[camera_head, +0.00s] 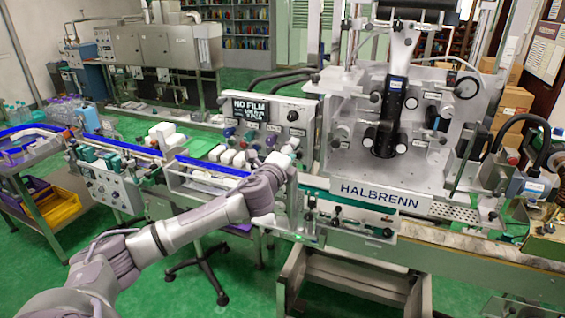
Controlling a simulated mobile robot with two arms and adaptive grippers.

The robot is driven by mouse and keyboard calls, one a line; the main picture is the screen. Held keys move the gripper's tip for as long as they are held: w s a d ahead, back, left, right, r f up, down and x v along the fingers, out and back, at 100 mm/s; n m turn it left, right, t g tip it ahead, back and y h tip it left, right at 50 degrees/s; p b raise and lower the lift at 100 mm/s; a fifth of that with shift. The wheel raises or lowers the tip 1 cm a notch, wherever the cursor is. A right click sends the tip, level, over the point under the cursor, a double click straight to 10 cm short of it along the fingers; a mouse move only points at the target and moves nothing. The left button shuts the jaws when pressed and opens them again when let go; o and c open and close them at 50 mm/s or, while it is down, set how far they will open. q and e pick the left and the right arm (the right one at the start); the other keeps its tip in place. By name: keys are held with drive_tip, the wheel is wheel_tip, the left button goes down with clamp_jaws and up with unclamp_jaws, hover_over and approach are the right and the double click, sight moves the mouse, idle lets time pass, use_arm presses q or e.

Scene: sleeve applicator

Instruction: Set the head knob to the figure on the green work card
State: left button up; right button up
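My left arm reaches in from the lower left. Its gripper (286,152) is at the lower right of the grey control panel (308,118), in front of the machine; its fingers are too small and blended with the pale parts behind to tell open from shut. The panel has a "NO FILM" display (250,109), a black knob (292,115) and several coloured knobs below the display. The HALBRENN machine head (345,103) carries several more black knobs. I cannot tell which one is the head knob. No green work card can be made out. My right gripper is not in view.
A conveyor with blue rails (122,144) runs along the left, with a small knobbed control box (105,188) in front. White blocks (228,157) stand on the line beside the gripper. A bench frame (352,268) stands below the machine. Green floor is open at lower left.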

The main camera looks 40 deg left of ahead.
use_arm(q)
drive_tip(key=v, duration=0.9)
